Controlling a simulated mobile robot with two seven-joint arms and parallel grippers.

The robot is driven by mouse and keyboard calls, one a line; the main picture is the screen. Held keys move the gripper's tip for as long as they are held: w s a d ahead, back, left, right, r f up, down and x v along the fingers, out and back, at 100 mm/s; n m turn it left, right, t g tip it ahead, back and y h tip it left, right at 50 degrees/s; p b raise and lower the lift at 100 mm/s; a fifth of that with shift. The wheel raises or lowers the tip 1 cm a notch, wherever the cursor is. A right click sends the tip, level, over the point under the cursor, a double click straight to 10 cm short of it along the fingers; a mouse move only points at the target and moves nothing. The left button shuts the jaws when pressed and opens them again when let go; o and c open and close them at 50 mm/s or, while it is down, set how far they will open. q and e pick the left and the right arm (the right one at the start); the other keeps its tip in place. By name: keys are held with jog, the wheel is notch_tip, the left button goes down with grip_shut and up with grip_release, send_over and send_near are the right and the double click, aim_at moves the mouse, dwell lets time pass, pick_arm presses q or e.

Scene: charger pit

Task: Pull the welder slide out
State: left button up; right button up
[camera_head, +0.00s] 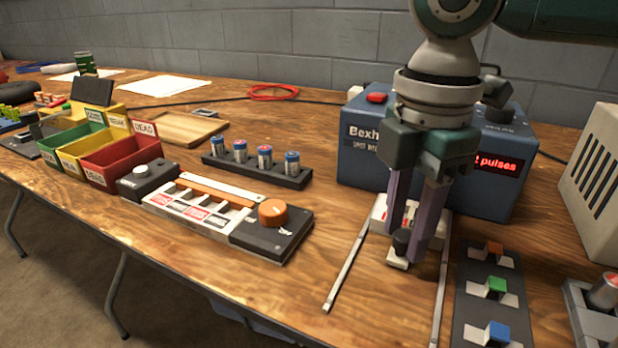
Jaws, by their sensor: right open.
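The spot welder is a blue box (362,165) marked "Bexh…", with a red display reading "pulses" on its front. Two pale rails (345,268) run from it toward the table's front edge. Between them is the welder slide (397,262), a white piece with a dark round knob (401,241). Part of a white block (381,212) shows behind it, close to the welder. My right gripper (411,252) points down with its two purple fingers apart, one on each side of the knob. I cannot tell whether they touch it. My left gripper is not in view.
A dark strip with coloured switches (490,287) lies right of the rails. Left are a panel with an orange knob (272,212), a battery rack (256,173) and coloured bins (122,160). Bare wood lies between panel and rails.

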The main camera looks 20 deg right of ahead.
grip_shut()
dwell(1.3)
